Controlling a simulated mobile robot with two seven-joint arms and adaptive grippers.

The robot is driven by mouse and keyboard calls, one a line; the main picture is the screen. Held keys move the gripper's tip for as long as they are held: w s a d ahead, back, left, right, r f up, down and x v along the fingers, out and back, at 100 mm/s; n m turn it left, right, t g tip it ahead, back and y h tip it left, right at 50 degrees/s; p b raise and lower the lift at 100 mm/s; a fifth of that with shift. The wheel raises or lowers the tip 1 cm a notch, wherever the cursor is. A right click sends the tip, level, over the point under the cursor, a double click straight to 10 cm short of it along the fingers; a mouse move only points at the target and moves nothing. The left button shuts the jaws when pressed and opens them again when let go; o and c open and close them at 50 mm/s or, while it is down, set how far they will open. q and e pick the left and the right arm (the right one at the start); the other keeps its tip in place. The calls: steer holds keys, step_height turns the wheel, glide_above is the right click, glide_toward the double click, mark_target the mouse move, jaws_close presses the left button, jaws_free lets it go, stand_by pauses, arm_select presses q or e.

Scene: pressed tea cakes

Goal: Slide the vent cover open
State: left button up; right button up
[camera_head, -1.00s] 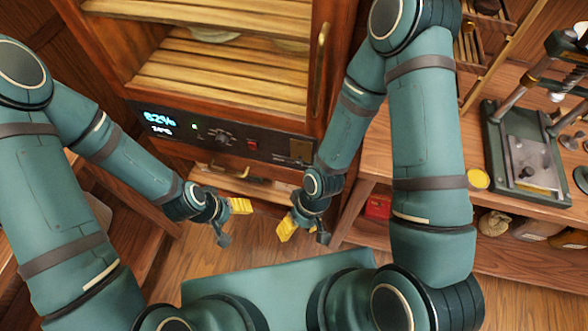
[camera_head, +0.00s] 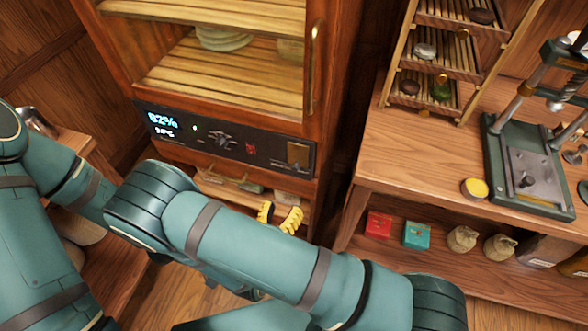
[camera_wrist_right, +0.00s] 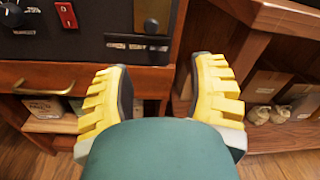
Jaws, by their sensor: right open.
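A square brass plate (camera_head: 298,154), which looks like the vent cover, sits at the right end of the cabinet's dark control panel (camera_head: 225,141). In the right wrist view the plate (camera_wrist_right: 152,15) is cut off by the top edge and has a dark round spot low on it. Pale slots (camera_wrist_right: 137,40) show just below it. My right gripper (camera_head: 279,216), with yellow ribbed fingertips, is open and empty below the plate. In the right wrist view its fingers (camera_wrist_right: 162,68) stand wide apart, with the panel's lower edge beyond. My left gripper is hidden behind my right arm.
The panel carries a lit display (camera_head: 160,125), dark knobs and a red switch (camera_head: 251,149). A drawer with a brass handle (camera_head: 222,178) is below. A wooden bench (camera_head: 400,160) with a press (camera_head: 530,165) stands close on the right, past a narrow gap.

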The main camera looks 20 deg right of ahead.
mark_target(294, 170)
steer(key=shift+n+t+y, duration=0.3)
steer(key=shift+t+y, duration=0.1)
steer(key=x, duration=0.4)
steer(key=b+x, duration=0.1)
steer(key=x, duration=0.8)
steer(key=shift+w+a+r, duration=0.15)
steer(key=shift+w, duration=0.35)
